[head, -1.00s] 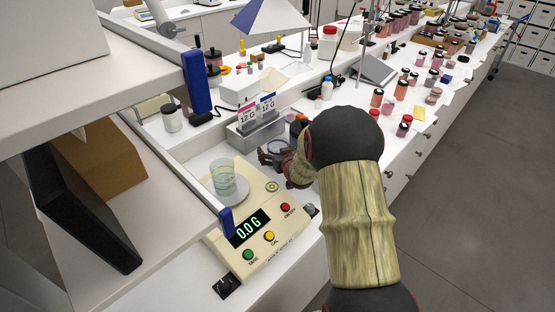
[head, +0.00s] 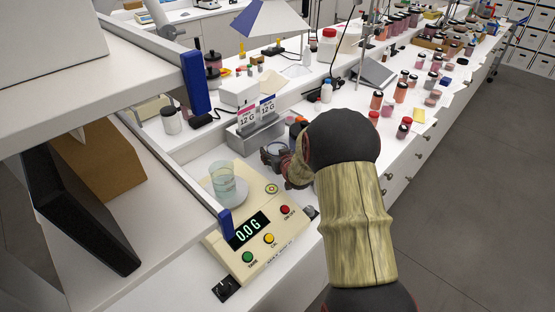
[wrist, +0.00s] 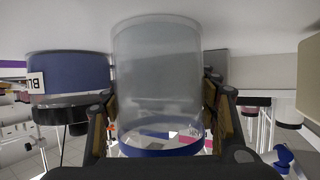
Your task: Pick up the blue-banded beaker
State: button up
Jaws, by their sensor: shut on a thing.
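The blue-banded beaker (wrist: 157,85) is clear and fills the middle of the wrist view, its blue band near the picture's bottom. My gripper (wrist: 160,112) is shut on it, with a finger on each side. In the head view my gripper (head: 274,155) is just right of the balance, and my own wrist and arm hide much of the beaker. I cannot tell whether the beaker touches the counter.
A second clear beaker (head: 224,182) stands on the cream balance (head: 262,245), which reads 0.0 G. A grey card holder (head: 255,138) stands just behind my gripper. A blue jar (wrist: 70,75) is beside the beaker. Several pigment jars (head: 376,101) line the counter's right.

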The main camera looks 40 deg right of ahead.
aim_at(275, 144)
jog(key=c, duration=0.6)
jog(key=shift+c, duration=0.7)
jog(key=shift+r, duration=0.15)
jog(key=shift+c, duration=0.3)
jog(key=shift+r+p, duration=0.3)
jog(key=shift+r, duration=0.3)
notch_tip(275, 144, up, 2)
jog(key=shift+s+r+p, duration=0.1)
jog(key=shift+r+p, duration=0.15)
jog(key=shift+p, duration=0.35)
jog(key=s+r+p, duration=0.1)
jog(key=s+r, duration=0.2)
jog(key=s, duration=0.1)
jog(key=s+r+p, duration=0.2)
jog(key=s+r, duration=0.1)
jog(key=s, duration=0.2)
jog(key=s+r+p, duration=0.1)
jog(key=s+r, duration=0.2)
jog(key=s, duration=0.1)
jog(key=shift+s+a+r, duration=0.1)
jog(key=shift+s, duration=0.3)
